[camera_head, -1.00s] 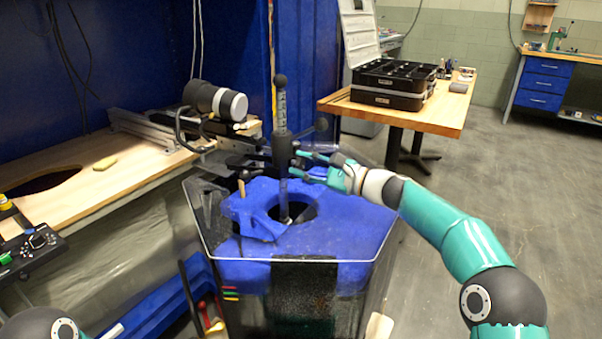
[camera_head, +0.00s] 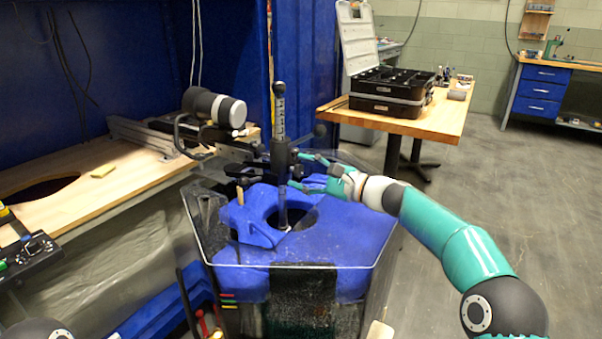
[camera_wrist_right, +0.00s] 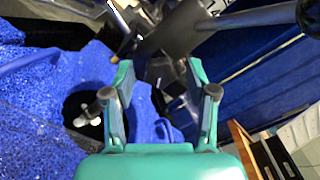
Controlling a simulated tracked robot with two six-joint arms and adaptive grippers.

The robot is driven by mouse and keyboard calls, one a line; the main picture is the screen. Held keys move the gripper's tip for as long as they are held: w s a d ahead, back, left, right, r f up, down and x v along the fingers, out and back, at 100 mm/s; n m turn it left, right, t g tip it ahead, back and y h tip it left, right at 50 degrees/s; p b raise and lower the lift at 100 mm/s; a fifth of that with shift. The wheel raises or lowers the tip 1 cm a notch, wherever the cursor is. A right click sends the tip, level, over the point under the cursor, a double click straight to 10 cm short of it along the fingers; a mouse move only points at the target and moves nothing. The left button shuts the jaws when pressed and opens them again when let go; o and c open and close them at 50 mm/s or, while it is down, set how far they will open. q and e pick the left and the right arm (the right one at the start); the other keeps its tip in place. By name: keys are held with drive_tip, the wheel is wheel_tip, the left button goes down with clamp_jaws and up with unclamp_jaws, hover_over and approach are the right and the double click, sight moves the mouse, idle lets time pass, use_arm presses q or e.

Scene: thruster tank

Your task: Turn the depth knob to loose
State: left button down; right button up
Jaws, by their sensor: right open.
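A black upright shaft (camera_head: 279,115) with a pale scale rises over the blue tank (camera_head: 345,235), and a dark clamp block (camera_head: 281,152) grips it. A small round black knob (camera_head: 320,130) stands out to the right of the clamp. I cannot tell surely whether this is the depth knob, and no loose mark is readable. My right gripper (camera_head: 303,171) is open and empty, just right of the shaft below the clamp. In the right wrist view its fingers (camera_wrist_right: 160,75) are apart, with dark clamp parts (camera_wrist_right: 172,32) beyond them. My left gripper is out of view.
A grey and black cylinder (camera_head: 215,106) lies on a rail at the left bench (camera_head: 125,182). A control box (camera_head: 28,255) is at the left edge. A wooden table (camera_head: 445,118) with a black case (camera_head: 388,103) stands behind. Open floor is at the right.

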drive_tip(key=v, duration=1.2)
drive_tip(key=shift+f, duration=0.1)
